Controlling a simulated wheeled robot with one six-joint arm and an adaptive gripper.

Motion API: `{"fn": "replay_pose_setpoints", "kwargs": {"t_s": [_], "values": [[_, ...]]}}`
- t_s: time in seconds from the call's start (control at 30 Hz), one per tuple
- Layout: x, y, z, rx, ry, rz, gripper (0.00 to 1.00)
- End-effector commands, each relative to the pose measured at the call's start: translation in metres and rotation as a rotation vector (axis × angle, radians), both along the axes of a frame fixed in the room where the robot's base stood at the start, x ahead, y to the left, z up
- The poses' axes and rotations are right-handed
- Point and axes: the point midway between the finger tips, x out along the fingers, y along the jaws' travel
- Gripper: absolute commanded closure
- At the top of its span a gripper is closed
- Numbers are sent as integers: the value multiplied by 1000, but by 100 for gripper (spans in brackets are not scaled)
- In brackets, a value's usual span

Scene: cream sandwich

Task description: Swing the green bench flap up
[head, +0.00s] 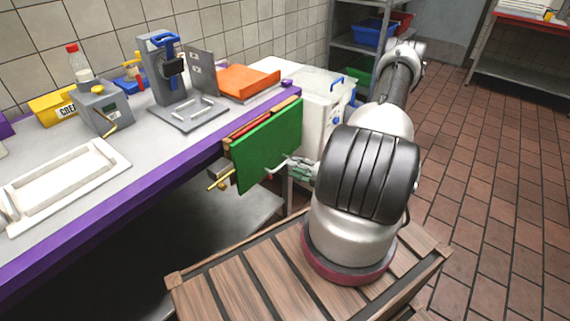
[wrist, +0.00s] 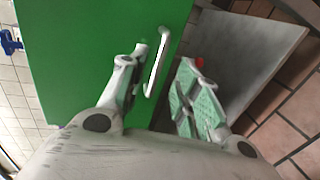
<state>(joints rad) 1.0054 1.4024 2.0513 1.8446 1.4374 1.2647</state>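The green bench flap (head: 268,145) hangs down steeply at the right end of the purple-edged bench. A pale bar handle (head: 277,166) is on its outer face. My gripper (head: 300,169) is close to this handle in the head view, partly hidden by my arm. In the wrist view the flap (wrist: 85,60) fills the left and middle. My gripper (wrist: 163,85) is open there, its two fingers spread apart. The white handle (wrist: 156,62) shows in the gap between the fingertips, nearer the left one. I cannot tell whether a finger touches it.
The bench top (head: 145,145) carries a white tray (head: 62,182), a grey press (head: 168,75) and an orange board (head: 249,82). A yellow rod (head: 220,181) sticks out beside the flap. A white appliance (head: 318,105) stands behind it. The tiled floor (head: 500,190) at right is clear.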

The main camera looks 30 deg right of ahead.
Motion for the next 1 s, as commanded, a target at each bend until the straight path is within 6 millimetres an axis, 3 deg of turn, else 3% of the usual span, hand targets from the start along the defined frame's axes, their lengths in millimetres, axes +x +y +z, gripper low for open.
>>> {"fn": "replay_pose_setpoints", "kwargs": {"t_s": [0.33,0.7,0.87,1.0], "values": [[49,19,-11,-4,-1,6,68],[56,21,-13,-3,-1,4,68],[56,21,-12,-3,-1,4,97],[56,21,-13,-3,-1,4,100]]}}
